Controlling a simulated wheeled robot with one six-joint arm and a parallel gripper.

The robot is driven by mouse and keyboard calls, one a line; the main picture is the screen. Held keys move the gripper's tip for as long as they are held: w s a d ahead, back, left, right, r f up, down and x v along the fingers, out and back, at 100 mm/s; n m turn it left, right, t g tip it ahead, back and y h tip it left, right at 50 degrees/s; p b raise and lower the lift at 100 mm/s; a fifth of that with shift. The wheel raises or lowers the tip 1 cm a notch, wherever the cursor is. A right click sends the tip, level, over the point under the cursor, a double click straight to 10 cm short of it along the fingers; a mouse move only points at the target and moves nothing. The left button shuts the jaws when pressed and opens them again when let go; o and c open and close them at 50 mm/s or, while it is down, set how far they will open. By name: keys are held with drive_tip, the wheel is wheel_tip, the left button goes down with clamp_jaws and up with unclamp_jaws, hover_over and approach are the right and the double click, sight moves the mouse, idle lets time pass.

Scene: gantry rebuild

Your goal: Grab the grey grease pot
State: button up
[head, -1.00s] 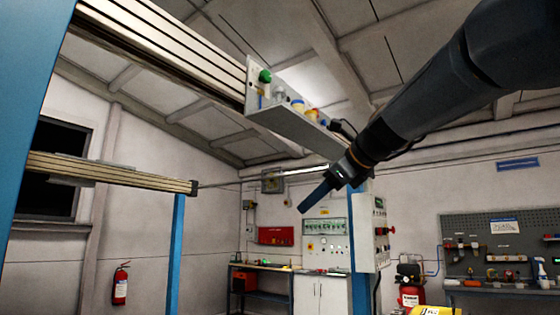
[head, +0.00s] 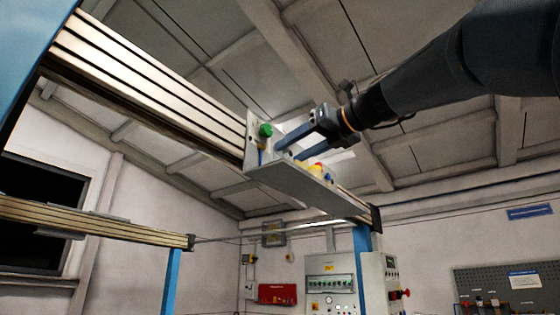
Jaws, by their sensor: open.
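My gripper (head: 287,149) is open, its two long blue-grey fingers reaching left and down to the near end of a raised grey shelf (head: 302,183). The fingertips are at the spot among the small pots where the grey grease pot stood in the earlier view. The pot is mostly hidden by the fingers now, and I cannot tell whether they touch it or stand around it. A yellow pot (head: 315,169) with red beside it stands farther along the shelf, to the right of the fingers.
The shelf hangs on a long aluminium gantry beam (head: 150,80). A green knob (head: 265,130) sits on the end plate just left of the fingertips. A blue post (head: 363,260) and a control box (head: 384,290) stand below right. The air below the shelf is clear.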

sight(287, 156)
drive_tip(key=shift+f+p+x, duration=0.1)
drive_tip(key=shift+p+x, duration=0.55)
drive_tip(key=shift+x, duration=0.95)
drive_tip(key=shift+f+p+x, duration=0.15)
drive_tip(key=shift+p+x, duration=0.5)
drive_tip(key=shift+x, duration=0.95)
drive_tip(key=shift+w+d, duration=0.1)
drive_tip(key=shift+c, duration=0.3)
drive_tip(key=c, duration=1.1)
